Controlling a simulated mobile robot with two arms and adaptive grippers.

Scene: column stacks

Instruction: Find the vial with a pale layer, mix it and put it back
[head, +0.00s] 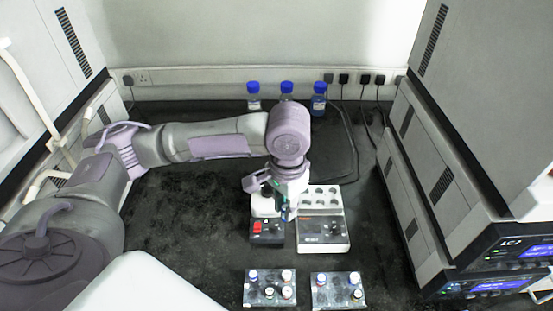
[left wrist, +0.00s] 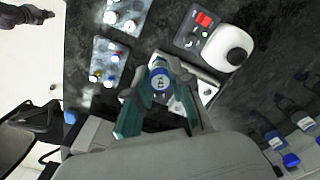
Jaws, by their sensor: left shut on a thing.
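My left gripper (head: 286,207) reaches in over the bench and points down above the instruments. In the left wrist view its green-grey fingers (left wrist: 160,103) are shut on a vial with a blue cap (left wrist: 160,81). The vial's liquid is mostly hidden, so I cannot tell its layer. The mixer (head: 266,232), with a red switch and white round top (left wrist: 233,42), stands below and beside the gripper. Two vial racks (head: 250,299) (head: 318,303) stand at the front, holding several vials with blue, white, red, yellow or dark caps. My right gripper is not in view.
A white block unit with round wells (head: 322,233) stands right of the mixer. Several blue-capped bottles (head: 319,100) stand at the back. Instrument stacks (head: 430,190) wall in the right side. Black cables lie at the back right. The bench left of the mixer is clear.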

